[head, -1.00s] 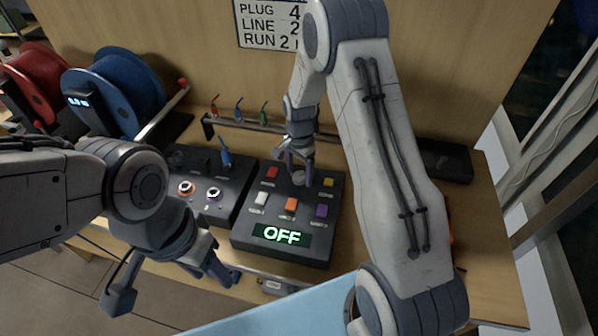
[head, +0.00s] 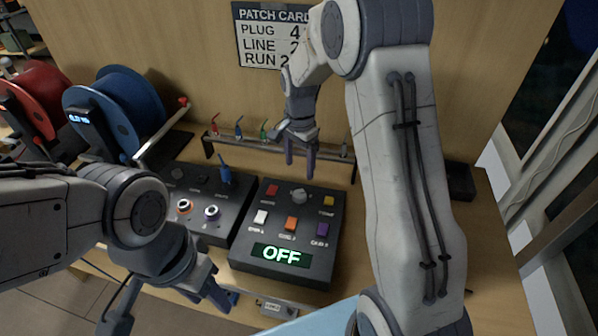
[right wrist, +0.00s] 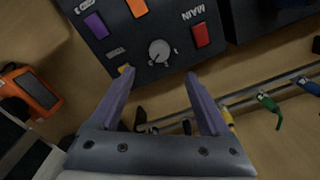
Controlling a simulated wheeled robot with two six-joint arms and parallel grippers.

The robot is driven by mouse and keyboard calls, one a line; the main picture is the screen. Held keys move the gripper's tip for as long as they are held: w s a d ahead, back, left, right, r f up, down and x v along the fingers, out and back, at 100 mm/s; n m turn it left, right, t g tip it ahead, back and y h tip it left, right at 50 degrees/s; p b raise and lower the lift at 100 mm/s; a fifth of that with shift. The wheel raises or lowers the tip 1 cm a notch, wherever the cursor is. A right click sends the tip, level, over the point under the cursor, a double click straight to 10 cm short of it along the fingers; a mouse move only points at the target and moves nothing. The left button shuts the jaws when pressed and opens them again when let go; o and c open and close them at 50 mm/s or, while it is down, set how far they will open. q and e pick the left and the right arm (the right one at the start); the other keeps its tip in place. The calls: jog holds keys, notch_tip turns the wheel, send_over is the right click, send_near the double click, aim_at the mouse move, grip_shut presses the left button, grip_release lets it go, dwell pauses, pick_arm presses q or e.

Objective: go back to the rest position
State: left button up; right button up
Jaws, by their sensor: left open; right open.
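My right gripper (head: 300,158) is open and empty in the head view. It hangs above the bench, just behind the control box (head: 262,229) with the lit OFF display. In the right wrist view its two purple fingers (right wrist: 160,100) stand apart with nothing between them. The box's grey knob (right wrist: 159,51) lies beyond the fingertips and also shows in the head view (head: 299,196). My left gripper (head: 212,290) is in front of the boxes, near the bench's front edge. It is open, and nothing shows in it.
A second box (head: 188,200) with a blue plug (head: 225,170) and ringed sockets stands left. A rack (head: 270,146) with coloured plugs runs behind. Blue (head: 125,105) and red (head: 38,95) reels stand at left. A patch card (head: 270,40) hangs on the back panel.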

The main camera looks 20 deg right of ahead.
dwell(0.4)
jog(key=s+a+r+n, duration=0.3)
jog(key=s+a+n, duration=0.2)
jog(key=s+a, duration=0.2)
jog(key=s+a+r+n, duration=0.4)
jog(key=s+a+n, duration=0.1)
jog(key=s+a, duration=0.1)
jog(key=s+a+n+y, duration=0.1)
jog(key=s+a+n, duration=0.1)
jog(key=s+n, duration=0.8)
jog(key=s, duration=0.6)
jog(key=shift+s+a+r, duration=0.15)
jog(key=shift+s+a, duration=0.25)
